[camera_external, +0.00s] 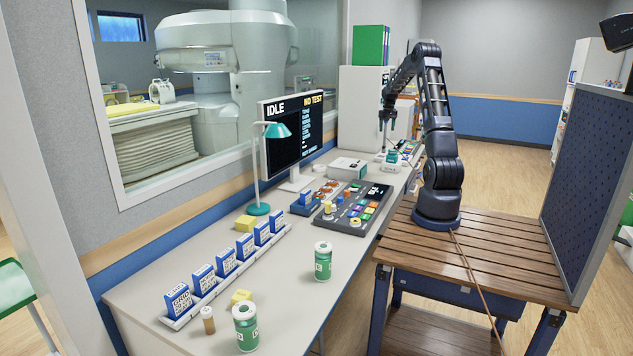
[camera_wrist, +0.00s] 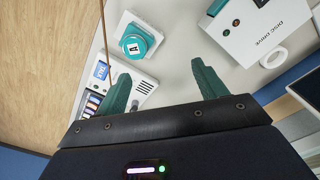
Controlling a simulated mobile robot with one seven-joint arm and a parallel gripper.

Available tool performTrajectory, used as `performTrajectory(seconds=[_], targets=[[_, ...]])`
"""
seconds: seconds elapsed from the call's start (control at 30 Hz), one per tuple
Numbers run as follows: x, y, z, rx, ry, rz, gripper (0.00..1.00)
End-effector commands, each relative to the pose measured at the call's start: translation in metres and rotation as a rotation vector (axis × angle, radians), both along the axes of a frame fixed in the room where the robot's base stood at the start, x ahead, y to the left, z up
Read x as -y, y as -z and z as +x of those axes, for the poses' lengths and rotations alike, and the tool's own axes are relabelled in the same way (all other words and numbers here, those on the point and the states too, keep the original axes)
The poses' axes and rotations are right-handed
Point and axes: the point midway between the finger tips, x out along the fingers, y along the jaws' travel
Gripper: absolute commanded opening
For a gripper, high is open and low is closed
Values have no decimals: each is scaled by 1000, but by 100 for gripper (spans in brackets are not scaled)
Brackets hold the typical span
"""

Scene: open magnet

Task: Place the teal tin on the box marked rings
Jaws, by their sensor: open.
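The teal tin (camera_wrist: 138,42), with a white label marked A, sits on a white base (camera_wrist: 128,22) in the wrist view. It also shows small in the external view (camera_external: 392,156), on the desk's far part. My gripper (camera_wrist: 160,69) is open and empty. Its fingers point toward the desk, and the tin lies beyond the left fingertip, not between the fingers. In the external view my gripper (camera_external: 384,143) hangs close to the tin; contact cannot be told. I can read no box marked rings in either view.
A white box marked DISC DRIVE (camera_wrist: 258,25) and a white ring (camera_wrist: 273,58) lie at right in the wrist view. A dark control panel (camera_external: 357,206), monitor (camera_external: 291,132), lamp (camera_external: 259,208) and green-white canisters (camera_external: 322,262) stand on the desk.

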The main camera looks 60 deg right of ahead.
Motion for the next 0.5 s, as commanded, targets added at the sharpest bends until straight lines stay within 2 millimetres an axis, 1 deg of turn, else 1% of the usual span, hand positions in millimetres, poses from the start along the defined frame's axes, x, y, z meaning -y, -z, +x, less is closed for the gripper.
performTrajectory(seconds=[0.03, 0.07, 0.1, 0.17, 0.2, 0.27, 0.3, 0.33, 0.37, 0.4, 0.47, 0.5], targets=[[-24, -18, 15, 6, -26, -13, 71], [-37, -27, 22, 8, -39, -19, 71], [-55, -39, 31, 12, -54, -26, 71], [-82, -55, 43, 18, -79, -37, 71], [-100, -65, 49, 21, -95, -43, 71], [-128, -80, 58, 28, -120, -53, 71], [-147, -90, 63, 34, -136, -60, 71], [-161, -97, 67, 38, -148, -66, 71], [-175, -104, 69, 42, -159, -70, 71], [-194, -112, 72, 47, -176, -76, 71], [-222, -125, 76, 56, -201, -86, 71], [-241, -132, 77, 61, -217, -91, 71]])
